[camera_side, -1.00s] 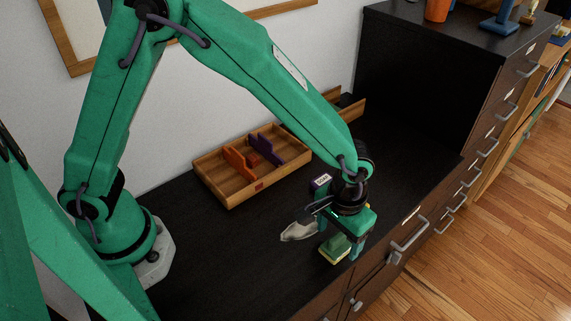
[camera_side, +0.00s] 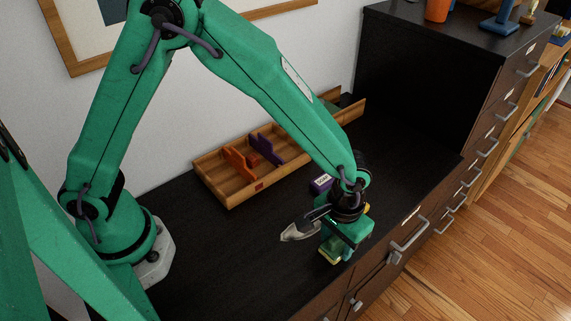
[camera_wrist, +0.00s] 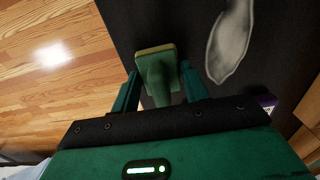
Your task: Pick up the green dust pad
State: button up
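The green dust pad (camera_wrist: 157,68) has a green body and handle with a pale yellow edge. In the wrist view it lies between the two green fingers of my gripper (camera_wrist: 160,90), one finger on each side. In the side view my gripper (camera_side: 342,245) is low over the dark desk near its front edge. It hides most of the pad (camera_side: 329,257) there, leaving its yellowish edge in sight. The fingers look open around the pad, and contact with it is not clear.
A pale scoop-like tool (camera_side: 299,232) lies close left of my gripper and shows in the wrist view (camera_wrist: 230,42). A wooden tray (camera_side: 215,183) behind holds an orange piece (camera_side: 237,161) and a purple piece (camera_side: 266,149). A dark cabinet (camera_side: 425,95) stands behind right. The left desk is clear.

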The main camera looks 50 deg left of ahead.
aim_at(337, 239)
jog(key=shift+r, duration=0.2)
jog(key=shift+c, duration=0.2)
jog(key=shift+r, duration=0.55)
jog(key=r, duration=0.3)
jog(key=shift+s+d+r, duration=0.1)
jog(key=shift+s+d, duration=0.1)
jog(key=shift+s, duration=0.15)
jog(key=s+d+r, duration=0.4)
jog(key=s+r, duration=0.2)
jog(key=s, duration=0.4)
jog(key=shift+r, duration=0.2)
jog(key=shift+o, duration=1.2)
jog(key=shift+c, duration=0.6)
jog(key=w+a+f+n, duration=0.1)
jog(key=w+a+n, duration=0.2)
jog(key=a, duration=0.5)
jog(key=w+a+f+n, duration=0.2)
jog(key=a+n, duration=0.4)
jog(key=a, duration=0.3)
jog(key=shift+w, duration=0.6)
